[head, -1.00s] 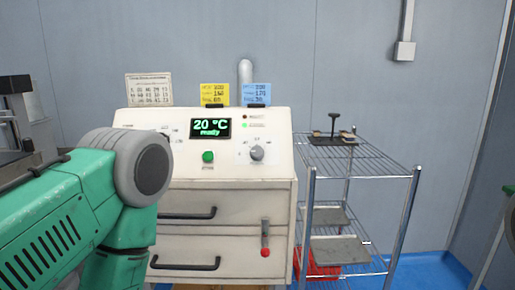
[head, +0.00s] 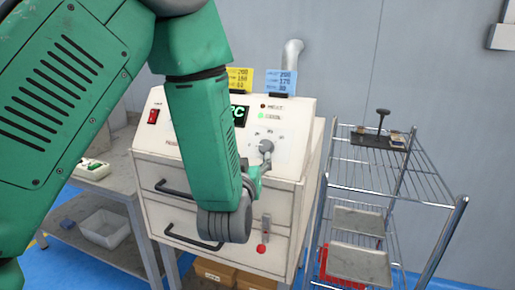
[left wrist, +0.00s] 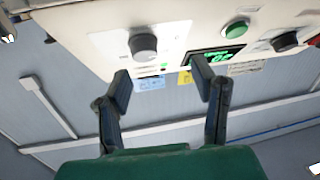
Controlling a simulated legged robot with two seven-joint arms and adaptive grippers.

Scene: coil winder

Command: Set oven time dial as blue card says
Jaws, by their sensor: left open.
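The oven (head: 150,165) is a cream cabinet with a sloped control panel. The blue card (head: 281,81) stands on its top edge; its small lines seem to read 200, 170 and 30. The right-hand dial (head: 265,146) is a grey knob; in the left wrist view this dial (left wrist: 144,46) appears upside down, its pointer unclear. My left gripper (left wrist: 163,88) is open and empty, its two dark fingers apart and pointing at the panel, with the dial beyond the left finger. My left forearm hides the panel's middle in the head view. My right gripper is out of view.
A yellow card (head: 240,79) stands beside the blue one. The panel also has a green button (left wrist: 237,29) and another dark knob (left wrist: 287,40). Drawer handles and a red-tipped lever (head: 262,248) lie below. A wire rack (head: 345,186) stands at the right, a grey table at the left.

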